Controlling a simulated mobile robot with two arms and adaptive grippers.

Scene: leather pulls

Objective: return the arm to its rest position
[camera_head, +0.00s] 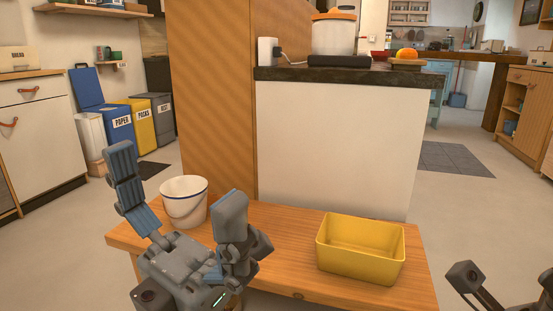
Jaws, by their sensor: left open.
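My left gripper (178,190) is in front of the low wooden bench (380,292), its fingers spread wide apart and pointing up. I see nothing between its fingers. A white bucket (184,200) with a dark rim line stands upright on the bench behind the gripper, partly covered by it. A small part of my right gripper (485,285) shows at the lower right edge, to the right of the bench; whether it is open or shut does not show.
A yellow tub (362,247) stands empty on the bench's right side. A counter (337,140) and a wooden panel (210,100) rise behind the bench. Blue, yellow and grey bins (140,122) stand at the back left. Floor is clear to the right.

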